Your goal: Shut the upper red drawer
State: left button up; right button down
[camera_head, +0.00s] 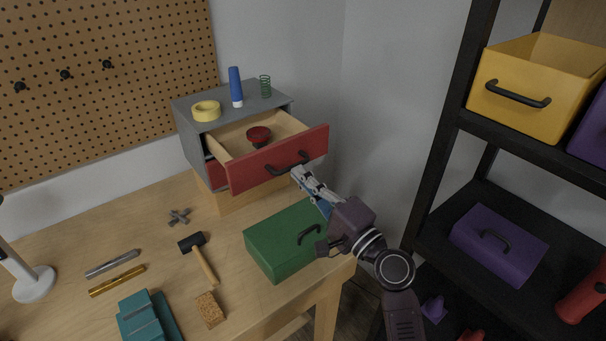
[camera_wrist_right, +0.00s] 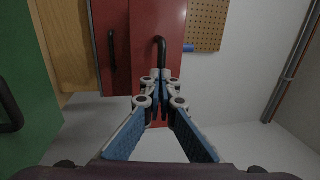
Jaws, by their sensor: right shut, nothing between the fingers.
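The upper red drawer (camera_head: 276,162) stands pulled out of the grey cabinet (camera_head: 189,137) on the workbench, with a dark red round-topped object (camera_head: 258,136) inside it. Its black handle (camera_head: 287,164) is on the red front. My right gripper (camera_head: 299,174) is shut and empty, with its fingertips at the drawer front close to the handle. In the right wrist view, the gripper (camera_wrist_right: 160,78) points at the red drawer front (camera_wrist_right: 158,20), with its tips at the end of the black handle (camera_wrist_right: 160,50). I cannot tell whether they touch. My left gripper is not in view.
A green box (camera_head: 283,240) stands below my right gripper. Yellow tape (camera_head: 206,110), a blue tube (camera_head: 236,87) and a green spring (camera_head: 265,86) are on the cabinet. A hammer (camera_head: 197,255) lies on the bench. A black shelf with bins is at right.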

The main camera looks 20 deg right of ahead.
aim_at(265, 141)
jog(key=b+x, duration=0.1)
jog(key=x, duration=0.4)
jog(key=f+x, duration=0.1)
jog(key=x, duration=0.3)
jog(key=f+b+x, duration=0.1)
jog(key=x, duration=0.4)
jog(key=shift+w+f+b, duration=0.2)
jog(key=shift+w+b, duration=0.1)
jog(key=shift+w, duration=0.25)
jog(key=shift+r, duration=0.2)
